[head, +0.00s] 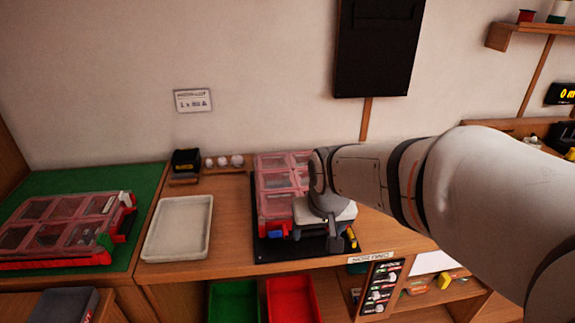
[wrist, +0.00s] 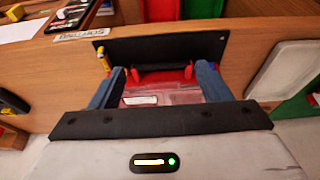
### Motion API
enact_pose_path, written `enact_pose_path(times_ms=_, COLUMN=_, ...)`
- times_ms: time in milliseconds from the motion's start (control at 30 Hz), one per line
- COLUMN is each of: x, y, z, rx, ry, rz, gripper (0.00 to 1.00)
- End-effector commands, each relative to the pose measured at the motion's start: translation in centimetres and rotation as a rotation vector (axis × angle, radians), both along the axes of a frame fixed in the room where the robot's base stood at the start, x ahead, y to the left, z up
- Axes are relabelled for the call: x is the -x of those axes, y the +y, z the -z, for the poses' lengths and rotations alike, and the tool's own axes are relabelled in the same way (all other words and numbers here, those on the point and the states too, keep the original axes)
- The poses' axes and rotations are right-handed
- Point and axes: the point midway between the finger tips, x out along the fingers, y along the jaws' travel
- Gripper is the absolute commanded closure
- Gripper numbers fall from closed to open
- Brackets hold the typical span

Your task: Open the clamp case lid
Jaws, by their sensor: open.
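A red case with a clear, windowed lid (head: 271,180) lies on a black mat on the wooden bench, and its lid looks shut. Which of the two cases is the clamp case cannot be told from labels. My gripper (head: 318,232) is over the front part of this case, pointing down, and hides its front right. In the wrist view my gripper (wrist: 160,72) is open, with blue fingers apart on either side of the case's front edge. Between them show the red latches (wrist: 188,72), a dark handle and a white label (wrist: 140,100). Contact cannot be told.
A similar red case (head: 60,224) lies shut on a green mat at left. An empty white tray (head: 178,228) stands between the cases. A small dark box (head: 186,162) and white balls are behind it. Green and red bins (head: 292,300) sit below the bench front.

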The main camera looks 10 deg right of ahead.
Motion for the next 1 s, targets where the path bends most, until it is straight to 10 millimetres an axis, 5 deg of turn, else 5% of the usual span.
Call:
enact_pose_path(times_ms=100, x=-4.4, y=-0.1, z=-0.8, rx=0.000, ry=-0.032, rz=0.002, gripper=0.24)
enact_pose_path(times_ms=300, x=-8.4, y=-0.1, z=-0.5, rx=-0.001, ry=-0.072, rz=0.002, gripper=0.24)
enact_pose_path(times_ms=1000, x=-11.7, y=-0.1, z=6.7, rx=0.000, ry=-0.078, rz=0.001, gripper=0.24)
